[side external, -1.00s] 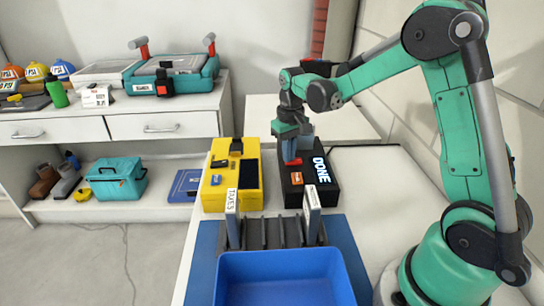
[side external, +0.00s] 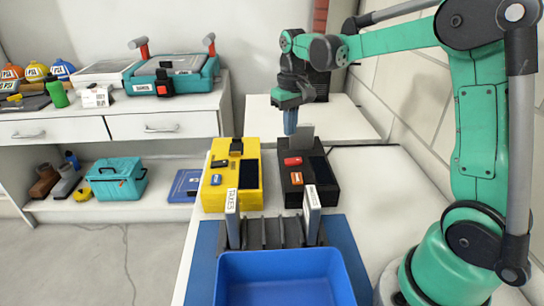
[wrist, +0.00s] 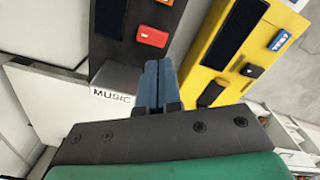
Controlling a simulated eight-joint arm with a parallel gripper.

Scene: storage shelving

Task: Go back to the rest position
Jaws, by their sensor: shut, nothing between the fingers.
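My gripper (side external: 290,122) is in the air above the back of a black box (side external: 284,188). Its blue fingers are together with nothing between them. In the wrist view the closed fingers (wrist: 158,82) point out between the black box (wrist: 108,45) and a yellow box (wrist: 203,55). The black box carries a red button (side external: 293,161), an orange button (side external: 297,178) and a dark screen. A grey panel (side external: 305,134) stands up at its back. A white label reading MUSIC (wrist: 112,96) shows in the wrist view.
The yellow box (side external: 250,200) stands left of the black one. A rack with labelled upright pieces (side external: 272,236) and a blue bin (side external: 285,262) are in front. A white surface (side external: 350,118) lies behind. Shelving with a teal case (side external: 190,84) is at left.

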